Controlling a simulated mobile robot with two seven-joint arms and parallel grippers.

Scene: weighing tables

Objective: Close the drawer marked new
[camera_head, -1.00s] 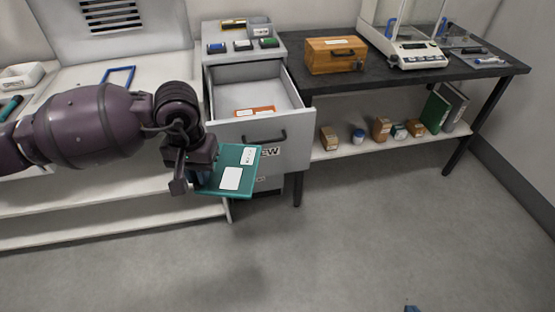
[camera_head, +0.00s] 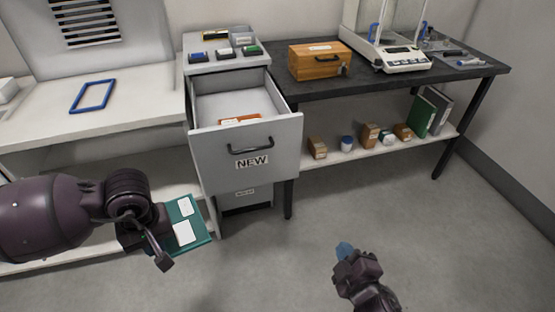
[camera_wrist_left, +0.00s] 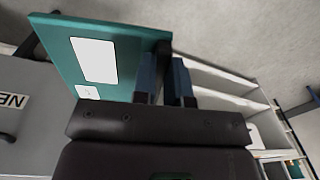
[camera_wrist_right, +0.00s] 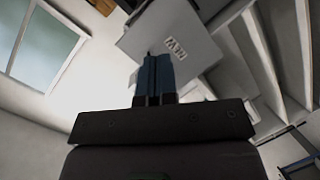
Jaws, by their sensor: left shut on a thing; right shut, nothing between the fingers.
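The drawer marked NEW (camera_head: 247,158) is pulled out of the grey cabinet (camera_head: 228,67), with an orange item (camera_head: 240,120) lying inside. Its dark handle (camera_head: 250,146) is on the front, above the NEW label. My left gripper (camera_head: 162,228) is shut on a teal book or folder (camera_head: 205,237) with white labels, held left of and below the drawer front. The folder also shows in the left wrist view (camera_wrist_left: 128,62). My right gripper (camera_head: 345,250) is shut and empty, low and to the right of the drawer, apart from it. Its closed fingers point toward the drawer front in the right wrist view (camera_wrist_right: 153,78).
A dark table (camera_head: 385,86) on the right holds a wooden box (camera_head: 319,62) and a balance (camera_head: 402,60). Its lower shelf (camera_head: 345,156) carries small boxes and binders. A white bench (camera_head: 130,104) stands left. Floor before the drawer is clear.

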